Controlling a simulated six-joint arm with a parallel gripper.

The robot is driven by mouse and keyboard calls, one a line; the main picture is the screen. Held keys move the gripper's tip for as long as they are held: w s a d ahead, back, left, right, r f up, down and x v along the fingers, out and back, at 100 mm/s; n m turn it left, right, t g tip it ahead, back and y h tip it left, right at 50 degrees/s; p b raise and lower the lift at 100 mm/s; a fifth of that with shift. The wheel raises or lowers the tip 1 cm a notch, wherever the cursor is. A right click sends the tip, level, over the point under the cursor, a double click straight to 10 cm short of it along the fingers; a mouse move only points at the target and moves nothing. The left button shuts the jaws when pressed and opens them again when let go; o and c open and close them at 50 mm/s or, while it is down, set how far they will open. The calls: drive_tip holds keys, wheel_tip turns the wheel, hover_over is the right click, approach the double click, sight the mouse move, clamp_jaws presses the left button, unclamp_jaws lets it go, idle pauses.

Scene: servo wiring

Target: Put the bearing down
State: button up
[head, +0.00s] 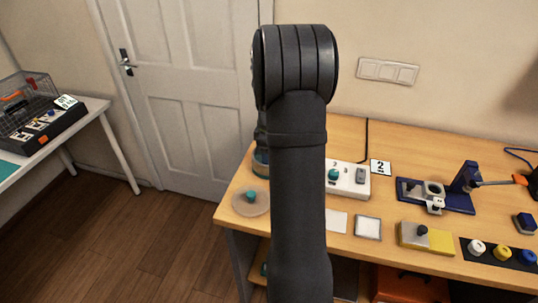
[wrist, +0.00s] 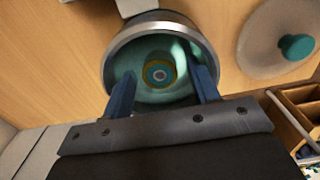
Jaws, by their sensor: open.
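In the head view my arm hides the gripper and bearing, and only the container's left edge (head: 260,162) shows.
A round lid (wrist: 262,52) with a teal knob lies beside the container, also seen in the head view (head: 240,207). A white switch box (head: 350,183), a blue fixture (head: 455,204) and a yellow block (head: 438,241) stand to the right on the wooden table (head: 365,140).

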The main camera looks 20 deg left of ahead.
wheel_tip(320, 180, up, 12)
drive_tip(key=shift+r, duration=0.15)
idle(0.3)
wheel_tip(320, 180, down, 12)
drive_tip(key=shift+r, duration=1.75)
drive_tip(key=shift+f, duration=0.1)
